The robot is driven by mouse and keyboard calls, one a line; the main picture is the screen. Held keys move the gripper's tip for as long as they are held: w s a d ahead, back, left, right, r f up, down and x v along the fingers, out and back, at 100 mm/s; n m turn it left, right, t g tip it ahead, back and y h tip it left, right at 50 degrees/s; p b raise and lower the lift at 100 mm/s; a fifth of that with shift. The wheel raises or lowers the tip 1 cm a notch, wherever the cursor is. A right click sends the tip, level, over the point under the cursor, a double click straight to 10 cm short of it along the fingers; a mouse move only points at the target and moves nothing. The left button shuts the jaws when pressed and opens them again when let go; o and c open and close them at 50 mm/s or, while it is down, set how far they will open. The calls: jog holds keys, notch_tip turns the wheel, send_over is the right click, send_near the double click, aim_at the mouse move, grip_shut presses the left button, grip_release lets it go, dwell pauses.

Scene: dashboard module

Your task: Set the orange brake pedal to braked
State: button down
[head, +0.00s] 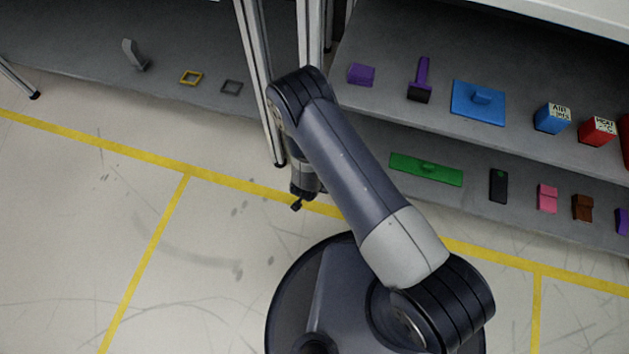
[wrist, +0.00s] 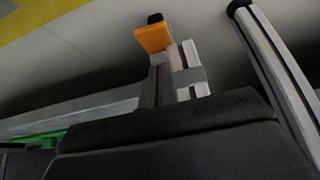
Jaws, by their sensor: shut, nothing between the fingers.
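An orange pad (wrist: 153,38), which looks like the brake pedal, shows near the top middle of the wrist view. It sits tilted beside pale grey bracket parts (wrist: 187,75), and its lower mounting is hidden by a dark body in front. I cannot tell from this angle how far it is pressed. I cannot make it out in the head view, where my arm covers part of the area. My gripper (head: 297,204) is small and dark there, low beside a metal post, shut and empty. Any contact between it and the pedal cannot be seen.
Metal posts (head: 257,80) stand close to my gripper. To the right are two grey shelves with a blue block (head: 478,102), a green plate (head: 427,168) and other parts. A grey lever (head: 134,55) lies at the left. The floor at the left is clear.

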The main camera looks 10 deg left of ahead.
jog(key=f, duration=0.1)
jog(key=s+f+b, duration=0.1)
jog(key=f, duration=0.1)
jog(key=shift+f, duration=0.1)
jog(key=shift+s+f, duration=0.15)
jog(key=shift+f, duration=0.05)
dwell(0.4)
jog(key=f+b, duration=0.1)
jog(key=s+f+b, duration=0.1)
jog(key=b, duration=0.1)
jog(key=shift+a, duration=0.1)
jog(key=shift+r, duration=0.1)
dwell(0.4)
jog(key=shift+r+p, duration=0.5)
jog(key=shift+r, duration=0.15)
jog(key=shift+r, duration=0.1)
